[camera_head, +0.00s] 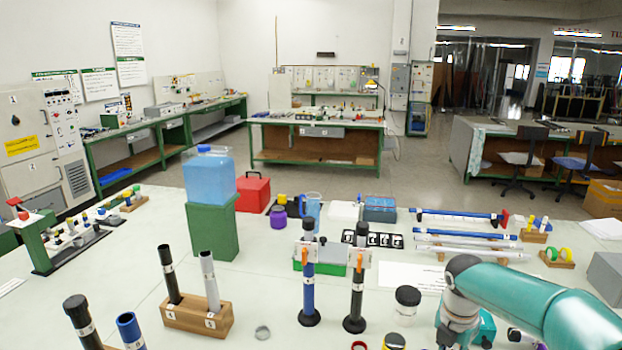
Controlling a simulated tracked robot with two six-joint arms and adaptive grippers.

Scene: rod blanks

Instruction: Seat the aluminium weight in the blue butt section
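A blue tube (130,331) with an open dark top and a white label stands upright at the bottom left edge, beside a black tube; it looks like the blue butt section. Its lower end is cut off by the frame. A small round silver-grey piece (262,332) lies on the table right of a wooden block; it may be the aluminium weight, but I cannot tell for sure. Another blue rod (307,291) stands upright in a black-footed stand near the middle. My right arm comes in from the right, its gripper out of frame. My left gripper is not in view.
A wooden block (196,316) holds a black tube and a grey tube. A green stand (212,228) bears a blue water container (209,176). Jars (406,302) stand near my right arm. Long rods (458,217) lie at the back right. The white table is clear at centre left.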

